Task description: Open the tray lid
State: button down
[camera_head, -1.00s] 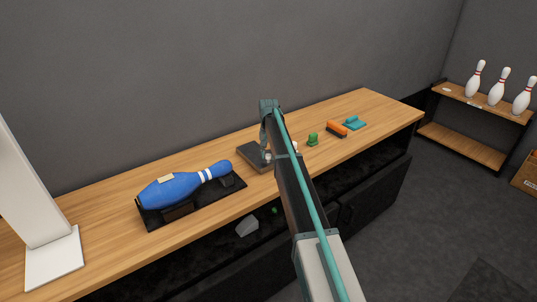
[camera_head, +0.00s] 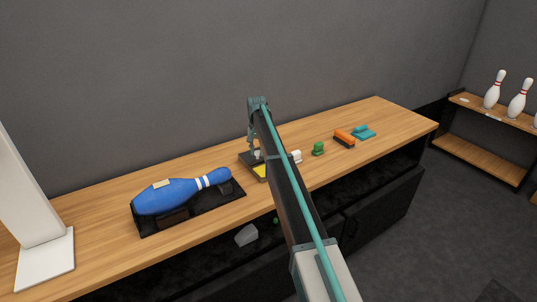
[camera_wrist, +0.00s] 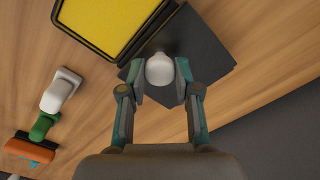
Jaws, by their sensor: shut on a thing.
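The tray (camera_wrist: 110,22) has a black rim around a yellow surface, at the top of the wrist view. A strip of its yellow (camera_head: 260,171) shows in the head view, left of my arm. The dark square lid (camera_wrist: 208,48) is beside the tray, off its yellow surface in the part I see. My gripper (camera_wrist: 160,74) is shut on the lid's white rounded knob (camera_wrist: 160,69), with one finger on each side. In the head view the lid (camera_head: 246,158) is partly hidden by my gripper and arm. I cannot tell whether the lid is lifted or resting.
A blue bowling pin (camera_head: 165,198) lies on a black stand left of the tray. White (camera_head: 296,156), green (camera_head: 318,149), orange (camera_head: 344,138) and teal (camera_head: 364,132) items stand right of it. The grey wall (camera_head: 190,70) is close behind the wooden counter (camera_head: 400,118).

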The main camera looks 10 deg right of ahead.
aim_at(257, 152)
jog(key=c, duration=0.8)
grip_release()
notch_tip(257, 152, up, 12)
jog(key=shift+r, duration=0.1)
